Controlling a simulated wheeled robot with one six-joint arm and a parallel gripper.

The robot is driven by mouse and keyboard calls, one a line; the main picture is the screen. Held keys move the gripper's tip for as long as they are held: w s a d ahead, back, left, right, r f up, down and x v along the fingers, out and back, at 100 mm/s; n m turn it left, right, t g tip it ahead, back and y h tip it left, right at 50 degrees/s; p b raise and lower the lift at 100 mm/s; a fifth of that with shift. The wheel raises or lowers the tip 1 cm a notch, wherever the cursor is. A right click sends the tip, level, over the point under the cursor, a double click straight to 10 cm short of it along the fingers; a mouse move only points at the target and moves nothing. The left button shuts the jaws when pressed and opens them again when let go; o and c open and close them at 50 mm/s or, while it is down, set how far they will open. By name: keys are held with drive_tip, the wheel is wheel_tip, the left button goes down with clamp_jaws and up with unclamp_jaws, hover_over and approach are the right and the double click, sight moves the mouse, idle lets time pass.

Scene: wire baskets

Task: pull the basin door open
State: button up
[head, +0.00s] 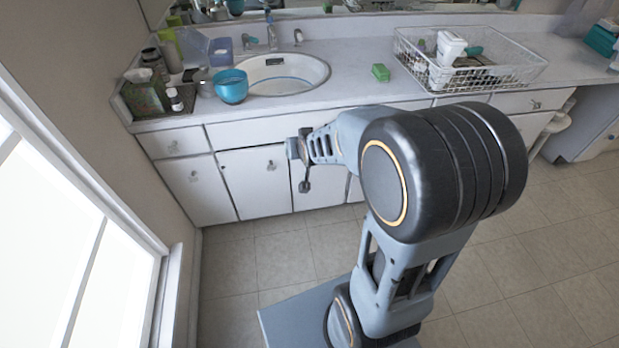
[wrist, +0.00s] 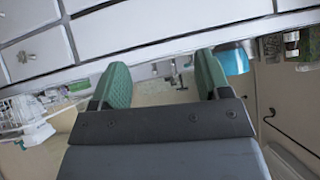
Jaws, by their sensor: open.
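White cabinet doors stand below the round basin (head: 285,74) in the head view. A basin door (head: 255,181) with a small knob (head: 271,164) sits under it and looks closed. Another white door panel (head: 328,192) is beside it, partly behind my gripper. My gripper (head: 302,162) is in front of these doors, and I cannot tell its exact gap to them. In the wrist view, its two green fingers (wrist: 161,84) are spread apart with nothing between them. White cabinet fronts (wrist: 168,22) fill the top of that view.
The counter holds a blue bowl (head: 231,87), a green sponge (head: 380,72) and a white wire basket (head: 487,78). A wall and bright window (head: 62,225) bound the left side. Tiled floor (head: 256,250) is clear before the cabinets.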

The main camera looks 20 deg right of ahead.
drive_tip(key=w+d+f+m+t+h+b, duration=0.1)
drive_tip(key=w+d+f+t+b, duration=0.3)
drive_tip(key=f, duration=0.7)
drive_tip(key=w+d+f+m+t+h+b, duration=0.1)
drive_tip(key=f+b, duration=0.6)
drive_tip(key=f, duration=0.3)
drive_tip(key=w+d+f+m+t+h+b, duration=0.1)
drive_tip(key=w+d+f+t+b, duration=0.3)
drive_tip(key=f, duration=0.7)
drive_tip(key=shift+m+g, duration=0.3)
drive_tip(key=shift+g, duration=0.3)
drive_tip(key=b+x, duration=0.1)
drive_tip(key=x, duration=0.3)
drive_tip(key=b+x, duration=0.1)
drive_tip(key=x, duration=0.3)
drive_tip(key=a+b+x, duration=0.1)
drive_tip(key=b+x, duration=0.1)
drive_tip(key=x, duration=0.2)
drive_tip(key=shift+w+a+r, duration=0.1)
drive_tip(key=shift+w+r, duration=0.05)
drive_tip(key=shift+r, duration=0.15)
drive_tip(key=shift+c, duration=0.4)
drive_tip(key=c, duration=1.2)
drive_tip(key=shift+a, duration=0.1)
